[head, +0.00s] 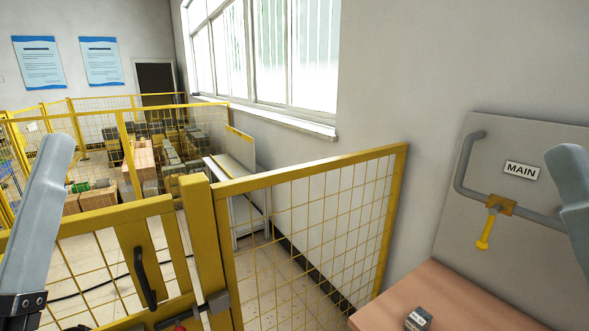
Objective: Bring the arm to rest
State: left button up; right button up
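My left arm comes in at the left edge of the head view as a grey link. My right arm shows as a grey link at the right edge. Neither gripper is in the picture, so I cannot see what they hold or whether they are open. Both visible links stand apart from each other, with the yellow fence between them in the picture.
A yellow mesh fence (300,179) with a black-handled gate (143,277) fills the front. At right, a grey panel (545,220) marked MAIN carries a pipe (462,170) and yellow-handled valve (487,232).

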pick_arm(q)
notch_tip(320, 180, up, 37)
jog(key=d+m+h+p, duration=0.1)
jog(key=h+p, duration=0.4)
jog(key=p, duration=3.2)
jog(key=shift+s+d+r+p, duration=0.2)
jog(key=shift+s+d+p, duration=0.15)
jog(key=shift+d, duration=0.55)
jog(key=shift+f, duration=0.1)
